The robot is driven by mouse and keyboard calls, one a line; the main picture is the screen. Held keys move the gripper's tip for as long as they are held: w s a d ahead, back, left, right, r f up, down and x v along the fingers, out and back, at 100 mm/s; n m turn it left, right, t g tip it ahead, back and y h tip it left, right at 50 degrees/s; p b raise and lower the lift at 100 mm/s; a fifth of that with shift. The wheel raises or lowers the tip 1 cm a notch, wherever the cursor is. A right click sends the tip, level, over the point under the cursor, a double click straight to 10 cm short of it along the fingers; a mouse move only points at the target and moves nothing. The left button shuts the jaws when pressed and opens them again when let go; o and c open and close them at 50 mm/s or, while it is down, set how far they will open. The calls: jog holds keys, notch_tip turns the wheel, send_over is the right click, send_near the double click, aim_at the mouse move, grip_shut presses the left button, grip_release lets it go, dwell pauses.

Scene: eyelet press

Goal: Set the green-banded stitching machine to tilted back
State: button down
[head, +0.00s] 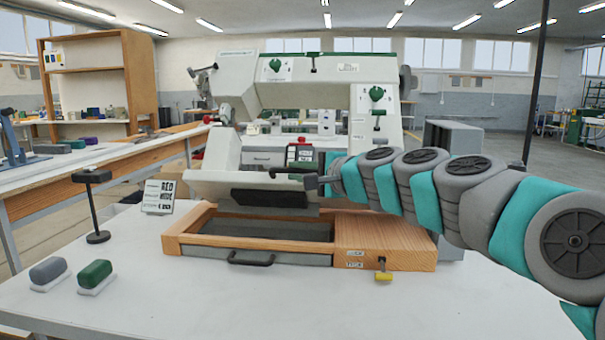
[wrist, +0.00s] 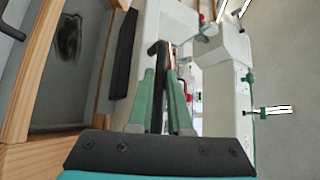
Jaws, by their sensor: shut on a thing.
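The white stitching machine (head: 382,120) with green trim along its top edge stands on a wooden base (head: 385,240) in the head view. Its bed (head: 225,188) is lifted off the base at the front, so the machine leans back; the recess (head: 265,230) below is partly open to view. How far back it leans is hard to tell. My gripper (head: 318,182) is in front of the bed. In the wrist view, its green fingers (wrist: 160,105) are closed around a dark bar (wrist: 160,60) beside the white machine body.
A black-topped stand (head: 98,210), a grey block (head: 47,271) and a green block (head: 95,275) are on the white table at left. A small sign (head: 159,196) stands beside the base. A drawer handle (head: 250,259) and yellow tag (head: 383,277) are at the base's front.

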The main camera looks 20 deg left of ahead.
jog(key=shift+w+r, duration=0.2)
jog(key=shift+r, duration=0.15)
jog(key=c, duration=0.8)
grip_release()
jog(key=shift+f, duration=0.1)
jog(key=shift+c, duration=0.2)
jog(key=v, duration=0.7)
jog(key=shift+s+d+b, duration=0.2)
jog(key=shift+d+b, duration=0.15)
